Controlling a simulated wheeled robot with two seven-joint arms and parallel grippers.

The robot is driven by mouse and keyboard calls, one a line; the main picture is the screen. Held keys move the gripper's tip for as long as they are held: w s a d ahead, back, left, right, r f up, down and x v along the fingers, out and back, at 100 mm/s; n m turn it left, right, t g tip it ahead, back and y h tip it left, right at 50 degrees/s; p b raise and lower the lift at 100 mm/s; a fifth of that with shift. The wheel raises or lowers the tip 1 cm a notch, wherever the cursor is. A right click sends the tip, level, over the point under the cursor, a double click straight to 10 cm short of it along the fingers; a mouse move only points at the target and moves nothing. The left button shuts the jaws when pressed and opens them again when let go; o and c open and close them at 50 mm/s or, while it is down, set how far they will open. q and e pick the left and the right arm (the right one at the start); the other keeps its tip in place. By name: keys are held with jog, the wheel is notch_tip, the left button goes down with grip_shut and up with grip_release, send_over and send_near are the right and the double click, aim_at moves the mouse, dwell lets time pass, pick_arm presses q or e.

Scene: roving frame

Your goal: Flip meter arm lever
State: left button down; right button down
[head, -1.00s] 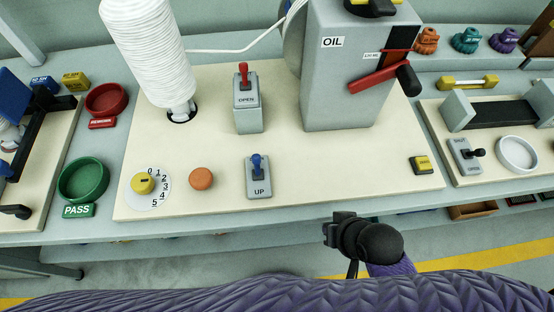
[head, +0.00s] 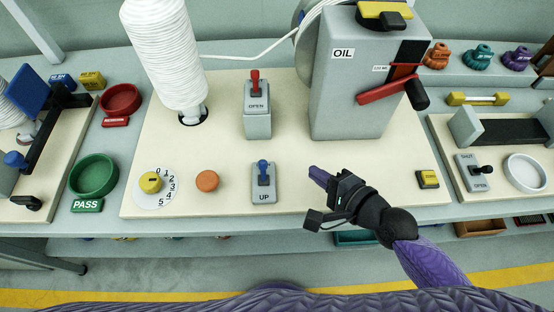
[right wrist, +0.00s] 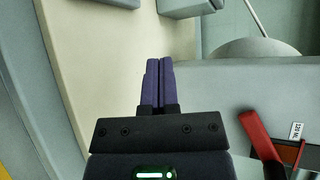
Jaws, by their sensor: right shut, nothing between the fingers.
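A blue lever (head: 262,168) stands on a small grey plate labelled UP (head: 264,197), near the front middle of the cream board. A red lever (head: 255,80) stands behind it on a grey block labelled OPEN (head: 257,122). No label names a meter arm. My right gripper (head: 315,173) is shut and empty, its purple fingers pointing left toward the blue lever from a short gap to its right. In the right wrist view its closed fingers (right wrist: 158,65) show over the board, with nothing between them. My left gripper is not in view.
A grey OIL box (head: 352,105) with a red arm (head: 388,91) rises behind my right gripper; the arm also shows in the right wrist view (right wrist: 260,138). An orange button (head: 207,181) and a yellow dial (head: 150,182) lie left of the blue lever.

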aim_at(288, 165)
jog(key=b+x, duration=0.2)
jog(key=x, duration=0.7)
jog(key=shift+f, duration=0.2)
jog(key=shift+s+a+r+p, duration=0.3)
jog(key=shift+s+a+r, duration=0.1)
jog(key=shift+a, duration=0.2)
jog(key=shift+s+a+r+p, duration=0.3)
jog(key=shift+s+a, duration=0.15)
jog(key=shift+a, duration=0.15)
jog(key=shift+s+a, duration=0.25)
jog(key=shift+s, duration=0.05)
jog(key=shift+f, duration=0.1)
jog(key=shift+s+b, duration=0.15)
jog(key=shift+b, duration=0.35)
jog(key=shift+s+n+t+b, duration=0.1)
jog(key=shift+n+t+b, duration=0.3)
jog(key=shift+t, duration=0.1)
